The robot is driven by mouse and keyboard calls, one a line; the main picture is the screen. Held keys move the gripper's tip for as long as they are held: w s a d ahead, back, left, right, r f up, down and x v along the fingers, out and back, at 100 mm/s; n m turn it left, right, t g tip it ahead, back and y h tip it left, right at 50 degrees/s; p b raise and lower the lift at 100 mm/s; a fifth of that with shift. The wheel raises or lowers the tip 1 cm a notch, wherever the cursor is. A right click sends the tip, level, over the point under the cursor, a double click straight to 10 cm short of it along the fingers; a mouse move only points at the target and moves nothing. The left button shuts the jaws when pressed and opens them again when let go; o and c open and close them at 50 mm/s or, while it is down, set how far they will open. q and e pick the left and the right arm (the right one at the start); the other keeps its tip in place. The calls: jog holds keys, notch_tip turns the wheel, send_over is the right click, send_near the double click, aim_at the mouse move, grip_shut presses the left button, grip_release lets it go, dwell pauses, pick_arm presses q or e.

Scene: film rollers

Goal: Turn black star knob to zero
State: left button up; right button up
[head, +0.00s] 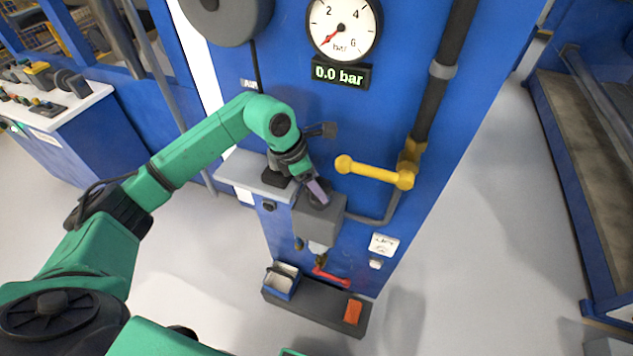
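My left gripper (317,192) reaches in from the left with its purplish fingertips pointing down at the top of a grey box (318,222) on the blue panel. A small dark part shows right at the fingertips. It may be the black star knob, but the gripper covers most of it and its shape is unclear. I cannot tell whether the fingers are open or closed around it. The round gauge (343,27) has its red needle at the low end, and the display (340,74) below it reads 0.0 bar. My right gripper is not in view.
A yellow lever (372,170) sticks out right of my gripper, beside a dark vertical pipe (440,80). A dark fitting (328,130) is just above the wrist. Below are a red lever (330,276) and a dark ledge (315,307) with a small bin (283,280). Open floor lies right.

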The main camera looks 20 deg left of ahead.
pick_arm(q)
jog(key=n+t+y+b, duration=0.1)
jog(key=n+b, duration=0.1)
jog(key=n, duration=0.2)
jog(key=shift+d+b, duration=0.15)
jog(key=shift+b, duration=0.15)
jog(key=shift+r+n+t+y+b, duration=0.1)
jog(key=shift+n+t+y+b, duration=0.4)
jog(key=shift+n, duration=0.9)
jog(key=o, duration=1.1)
jog(key=shift+s, duration=0.1)
jog(key=shift+r, duration=0.1)
